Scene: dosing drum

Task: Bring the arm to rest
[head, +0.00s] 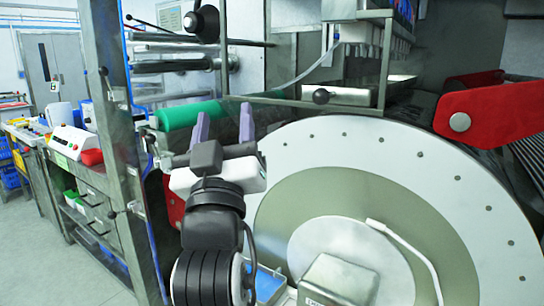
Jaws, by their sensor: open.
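My gripper (223,127) is in the middle left of the head view, at the end of my raised arm. Its two purple fingers point up and stand well apart, with nothing seen between them. It shows in front of a green roller (188,114) on the machine; I cannot tell the distance between them. The large pale round drum face (330,145) is to the right of my gripper. My arm's lower part runs down to the bottom edge of the view.
A steel post (118,150) stands left of my arm. Red brackets (490,110) are at the upper right. A bent white handle (405,245) crosses the drum's lower part. A blue tray (268,283) is low beside my arm. A bench (75,170) and open floor lie at the left.

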